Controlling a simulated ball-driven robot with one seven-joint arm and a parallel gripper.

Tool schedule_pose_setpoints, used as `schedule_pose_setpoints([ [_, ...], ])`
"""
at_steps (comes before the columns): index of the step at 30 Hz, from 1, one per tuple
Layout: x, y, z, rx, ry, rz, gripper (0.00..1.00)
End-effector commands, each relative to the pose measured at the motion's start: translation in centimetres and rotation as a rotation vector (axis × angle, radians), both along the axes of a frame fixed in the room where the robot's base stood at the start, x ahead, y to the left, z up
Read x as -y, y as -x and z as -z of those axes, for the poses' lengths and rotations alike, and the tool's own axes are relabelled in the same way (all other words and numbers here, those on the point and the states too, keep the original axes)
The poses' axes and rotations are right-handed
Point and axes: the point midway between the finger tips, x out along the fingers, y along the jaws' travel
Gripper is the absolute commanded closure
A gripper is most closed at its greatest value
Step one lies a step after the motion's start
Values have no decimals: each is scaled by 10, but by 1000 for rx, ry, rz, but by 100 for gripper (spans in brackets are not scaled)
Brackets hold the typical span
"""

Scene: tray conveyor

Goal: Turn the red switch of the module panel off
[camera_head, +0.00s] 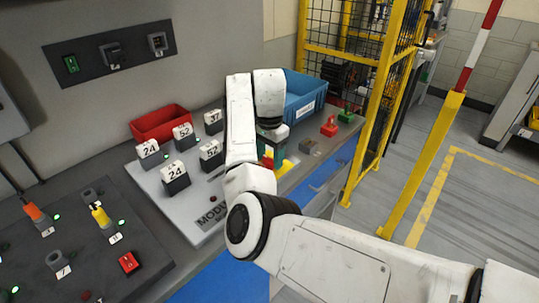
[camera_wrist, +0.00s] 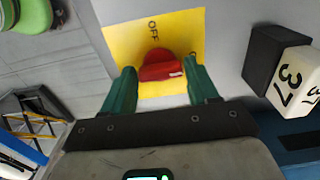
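The red switch (camera_wrist: 158,66) is a round knob with a raised bar on a yellow plate (camera_wrist: 118,45). The label OFF stands on the plate above the knob in the wrist view; a second label to its right is partly hidden by a finger. The yellow plate also shows in the head view (camera_head: 286,168), at the far right end of the grey module panel (camera_head: 205,222). My gripper (camera_wrist: 160,72) has its two green fingers apart, one on each side of the red knob. I cannot tell whether they touch it. In the head view my arm hides most of the switch.
Number blocks (camera_head: 176,179) stand on the panel left of my arm. A red bin (camera_head: 160,123) and a blue bin (camera_head: 305,98) stand behind. Red (camera_head: 329,127) and green (camera_head: 346,114) items lie to the right. A yellow fence post (camera_head: 370,130) stands further right.

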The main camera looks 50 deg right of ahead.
Motion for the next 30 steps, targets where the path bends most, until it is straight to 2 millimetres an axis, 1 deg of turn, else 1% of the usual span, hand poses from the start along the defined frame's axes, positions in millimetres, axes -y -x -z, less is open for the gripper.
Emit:
schedule_pose_setpoints([
  [1, 0, 0, 0, 0, 0, 0, 46],
  [11, 0, 0, 0, 0, 0, 0, 77],
  [20, 0, 0, -3, -1, 0, -38, 77],
  [26, 1, 1, -5, -3, 1, -146, 77],
  [30, 1, 1, -7, -3, 0, -261, 77],
])
